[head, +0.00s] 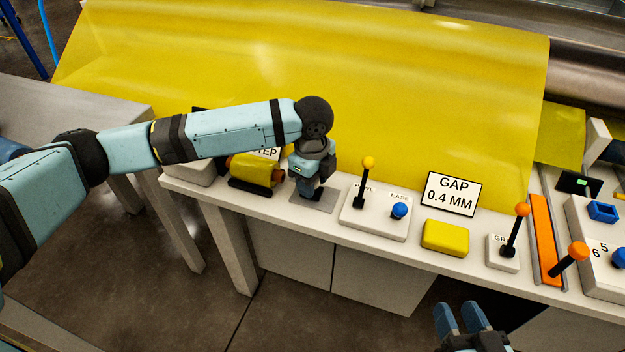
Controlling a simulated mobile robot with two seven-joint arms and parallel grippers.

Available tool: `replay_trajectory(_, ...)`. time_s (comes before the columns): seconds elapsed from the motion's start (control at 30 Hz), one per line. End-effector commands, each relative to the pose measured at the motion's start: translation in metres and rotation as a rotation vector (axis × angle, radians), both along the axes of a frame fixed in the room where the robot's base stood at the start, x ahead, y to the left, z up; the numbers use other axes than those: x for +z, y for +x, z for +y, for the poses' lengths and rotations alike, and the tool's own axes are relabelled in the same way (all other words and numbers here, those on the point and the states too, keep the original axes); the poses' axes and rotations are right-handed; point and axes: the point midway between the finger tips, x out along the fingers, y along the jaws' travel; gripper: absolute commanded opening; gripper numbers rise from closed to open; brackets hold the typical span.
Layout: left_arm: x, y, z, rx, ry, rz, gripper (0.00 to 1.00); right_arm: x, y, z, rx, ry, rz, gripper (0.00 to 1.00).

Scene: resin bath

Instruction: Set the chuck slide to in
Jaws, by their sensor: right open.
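No label reading chuck is legible, so I cannot tell which part is the chuck slide. My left gripper (312,192) points down over a small grey plate (315,205) on the white bench, just right of a yellow roll (252,169) on a black stand. The wrist and hand cover what is between its fingers, so its opening is hidden. My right gripper (463,318) is at the bottom edge, in front of the bench, its two blue fingers apart and empty.
A white panel (375,222) carries a yellow-knobbed lever (364,185) and a blue knob (399,210). Right of it are a yellow block (445,237), a GAP 0.4 MM sign (451,193), orange-knobbed levers (516,232) and an orange strip (545,240). A yellow sheet (430,100) hangs behind.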

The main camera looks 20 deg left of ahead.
Motion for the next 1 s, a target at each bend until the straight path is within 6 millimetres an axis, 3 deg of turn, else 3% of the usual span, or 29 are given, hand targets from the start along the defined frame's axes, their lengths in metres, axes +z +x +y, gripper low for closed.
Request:
replay_trajectory(0.03, 0.0, 0.0, 0.0, 0.0, 0.0, 0.0, 0.29, 0.0, 0.0, 0.0, 0.0, 0.0, 0.0, 0.43)
replay_trajectory(0.17, 0.0, 0.0, 0.0, 0.0, 0.0, 0.0, 0.0, 0.0, 0.0, 0.0, 0.0, 0.0, 0.001, 0.43)
replay_trajectory(0.33, 0.003, 0.0, 0.004, 0.001, 0.001, 0.002, 0.0, 0.005, 0.0, 0.0, 0.0, -0.01, 0.007, 0.43)
replay_trajectory(0.6, 0.004, 0.0, 0.034, 0.002, 0.0, 0.004, 0.0, -0.047, -0.019, -0.026, -0.041, -0.143, 0.243, 0.43)
replay_trajectory(0.97, 0.0, 0.002, 0.041, 0.002, 0.003, 0.001, 0.0, -0.058, -0.023, -0.03, -0.044, -0.163, 0.28, 0.43)
replay_trajectory(1.0, 0.0, 0.002, 0.041, 0.002, 0.003, 0.001, 0.35, -0.058, -0.023, -0.03, -0.044, -0.163, 0.279, 0.43)
